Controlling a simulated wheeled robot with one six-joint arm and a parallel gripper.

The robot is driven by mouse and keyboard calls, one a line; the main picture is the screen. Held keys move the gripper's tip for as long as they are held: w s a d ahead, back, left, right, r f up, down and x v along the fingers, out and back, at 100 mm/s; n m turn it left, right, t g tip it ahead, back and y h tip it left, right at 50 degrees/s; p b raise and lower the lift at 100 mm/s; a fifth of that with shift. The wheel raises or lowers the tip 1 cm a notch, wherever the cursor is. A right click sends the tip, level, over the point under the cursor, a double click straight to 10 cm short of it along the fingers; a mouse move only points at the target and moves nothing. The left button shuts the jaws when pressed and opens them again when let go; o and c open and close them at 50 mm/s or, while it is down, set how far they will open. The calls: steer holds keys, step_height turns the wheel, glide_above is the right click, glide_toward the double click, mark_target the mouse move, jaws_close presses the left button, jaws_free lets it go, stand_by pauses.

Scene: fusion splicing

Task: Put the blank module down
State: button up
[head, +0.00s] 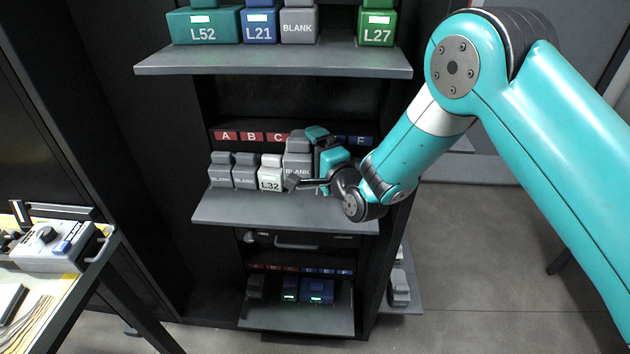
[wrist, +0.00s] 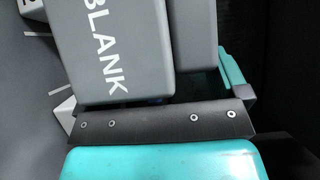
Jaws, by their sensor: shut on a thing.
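A grey blank module (head: 299,163) is in my gripper (head: 307,180) at the middle shelf (head: 285,212), just right of the white L32 module (head: 270,174). In the wrist view the blank module (wrist: 125,50) fills the upper middle, its BLANK label running lengthwise. The gripper's dark bar and teal parts (wrist: 165,118) lie across its near end. The gripper is shut on this module. It stands taller in the picture than its neighbours; whether its base touches the shelf is hidden.
Two other grey blank modules (head: 233,172) stand left of L32. Letter tags (head: 251,137) line the back. An upper shelf (head: 275,62) carries several modules above my gripper; a lower shelf (head: 297,315) holds more. A workbench (head: 62,300) stands at left.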

step_height(320, 180, down, 8)
steer(key=shift+r+b, duration=0.2)
steer(key=shift+b, duration=0.9)
steer(key=shift+f+b, duration=0.4)
steer(key=shift+b, duration=0.05)
steer(key=shift+f, duration=0.1)
steer(key=shift+s, duration=0.1)
